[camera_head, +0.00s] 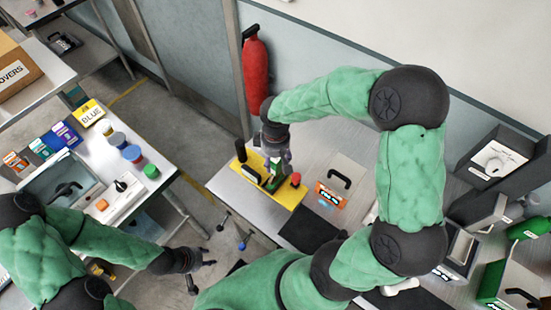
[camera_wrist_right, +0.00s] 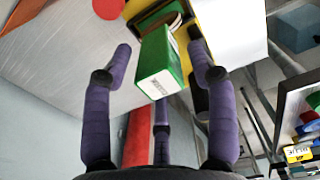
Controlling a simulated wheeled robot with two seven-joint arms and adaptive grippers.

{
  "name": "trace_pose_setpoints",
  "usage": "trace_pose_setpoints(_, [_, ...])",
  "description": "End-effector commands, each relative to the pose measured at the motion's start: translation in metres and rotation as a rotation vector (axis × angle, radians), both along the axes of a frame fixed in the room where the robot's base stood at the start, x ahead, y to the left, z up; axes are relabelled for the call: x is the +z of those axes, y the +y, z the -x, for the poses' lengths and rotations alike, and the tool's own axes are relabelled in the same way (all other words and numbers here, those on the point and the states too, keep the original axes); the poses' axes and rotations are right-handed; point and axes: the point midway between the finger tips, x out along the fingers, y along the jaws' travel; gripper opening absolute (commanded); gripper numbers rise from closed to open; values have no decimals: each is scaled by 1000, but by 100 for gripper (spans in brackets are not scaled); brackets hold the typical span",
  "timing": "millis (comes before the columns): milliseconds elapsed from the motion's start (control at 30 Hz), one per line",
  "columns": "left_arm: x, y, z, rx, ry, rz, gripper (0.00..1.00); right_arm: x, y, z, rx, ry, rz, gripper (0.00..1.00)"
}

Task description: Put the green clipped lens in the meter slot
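A green block with a white label (camera_wrist_right: 160,62), which looks like the green clipped lens, stands at the yellow base (camera_head: 284,199). It also shows in the head view as a green piece (camera_head: 274,184). My right gripper (camera_wrist_right: 160,50) is above it, with purple fingers on both sides of the block. Narrow gaps seem to show beside the fingertips, so the fingers look open. A green part with a brown disc (camera_wrist_right: 172,20) lies beyond the block. I cannot tell which opening is the meter slot. My left gripper (camera_head: 203,264) is open and empty, low beside the table.
A red extinguisher (camera_head: 255,70) is on the wall behind. A side table at left holds coloured jars (camera_head: 132,153).

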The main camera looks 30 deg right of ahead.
Motion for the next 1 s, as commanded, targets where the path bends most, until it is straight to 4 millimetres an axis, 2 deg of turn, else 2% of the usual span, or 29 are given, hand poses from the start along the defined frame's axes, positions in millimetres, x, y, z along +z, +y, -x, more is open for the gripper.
trace_pose_setpoints(233, [1, 0, 0, 0, 0, 0, 40, 1, 0, 0, 0, 0, 0, 58])
trace_pose_setpoints(367, [5, 0, 0, 0, 0, 0, 40, 10, 0, -1, 0, -4, 1, 58])
trace_pose_setpoints(800, [16, 0, 0, 0, 0, 0, 40, 93, 0, -1, 0, -4, 0, 58])
trace_pose_setpoints(1000, [18, 0, 0, 0, 0, 0, 40, 117, 0, 0, 0, -2, 0, 58])
